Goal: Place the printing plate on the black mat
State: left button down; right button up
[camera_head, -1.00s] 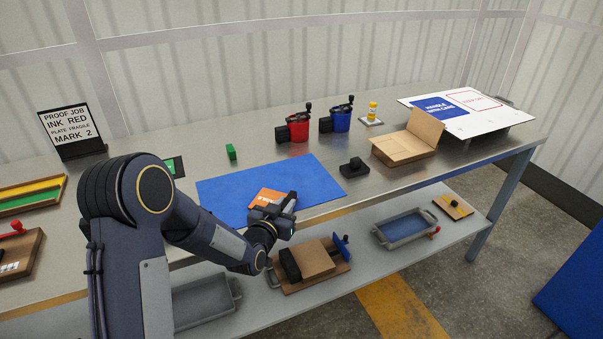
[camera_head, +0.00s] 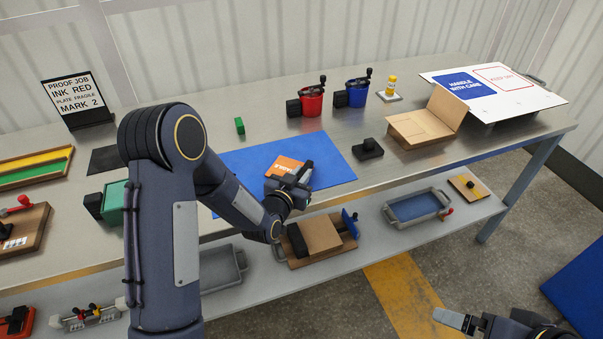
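The orange printing plate (camera_head: 283,167) with white lettering is at the blue mat (camera_head: 248,163), toward its front middle. My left gripper (camera_head: 291,179) is at the plate's near right edge and covers part of it. I cannot tell whether its fingers are closed on the plate or whether the plate is lifted. The black mat (camera_head: 106,160) lies on the bench to the left, partly hidden behind my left arm. My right gripper (camera_head: 458,322) shows at the bottom right, over the floor, away from the bench; its opening is unclear.
A green block (camera_head: 239,125), red pot (camera_head: 311,103), blue pot (camera_head: 357,93) and dark handled block (camera_head: 368,149) stand around the blue mat. A green roller-like tool (camera_head: 112,202) sits in front of the black mat. A cardboard box (camera_head: 419,125) stands right.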

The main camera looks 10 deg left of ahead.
pick_arm(q)
jog(key=c, duration=1.3)
grip_release()
jog(key=shift+c, duration=0.2)
